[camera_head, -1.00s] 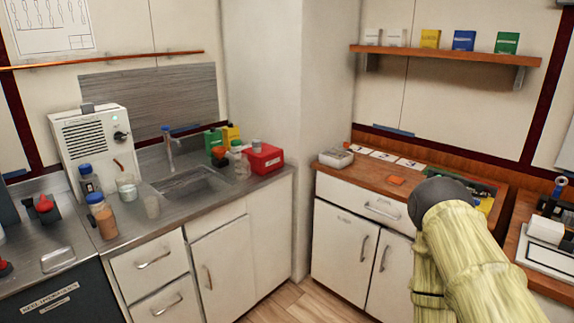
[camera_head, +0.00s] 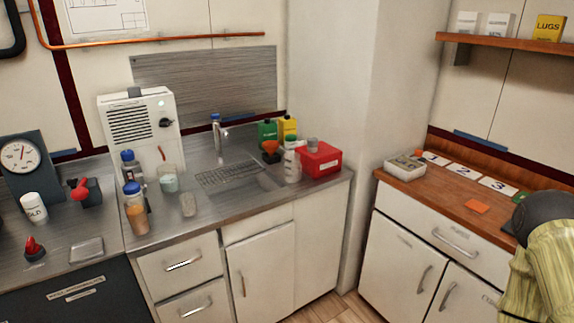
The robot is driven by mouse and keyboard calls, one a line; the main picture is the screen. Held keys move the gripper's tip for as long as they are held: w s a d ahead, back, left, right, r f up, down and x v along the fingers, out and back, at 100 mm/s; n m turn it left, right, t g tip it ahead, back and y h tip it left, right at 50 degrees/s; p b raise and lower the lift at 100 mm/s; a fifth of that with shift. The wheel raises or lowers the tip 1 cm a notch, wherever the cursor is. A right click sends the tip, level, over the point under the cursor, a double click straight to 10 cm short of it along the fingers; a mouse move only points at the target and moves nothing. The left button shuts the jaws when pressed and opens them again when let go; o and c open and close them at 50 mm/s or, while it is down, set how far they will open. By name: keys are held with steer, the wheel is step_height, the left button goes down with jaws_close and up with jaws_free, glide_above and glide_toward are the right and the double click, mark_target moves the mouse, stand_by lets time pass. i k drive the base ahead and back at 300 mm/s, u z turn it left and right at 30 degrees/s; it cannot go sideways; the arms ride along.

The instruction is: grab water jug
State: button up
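No vessel is clearly marked as the water jug. A translucent, upright container (camera_head: 292,166) stands on the steel counter right of the sink, beside a red box, and may be the jug. A clear beaker with pale greenish contents (camera_head: 169,182) and a small clear cup (camera_head: 188,205) stand left of the sink. Part of my arm, in a striped yellow sleeve with a dark grey joint, shows at the lower right, far from these vessels. My gripper is not in view, so whether it holds anything is hidden.
The red box (camera_head: 319,159), green (camera_head: 267,130) and yellow (camera_head: 288,127) containers crowd the sink's right end. Bottles (camera_head: 136,213) and a white appliance (camera_head: 140,128) stand at the left. A wooden-topped cabinet (camera_head: 440,200) is at right.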

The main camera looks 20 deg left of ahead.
mark_target(292, 166)
steer(key=u, duration=0.5)
steer(key=i, duration=0.65)
steer(key=u, duration=0.6)
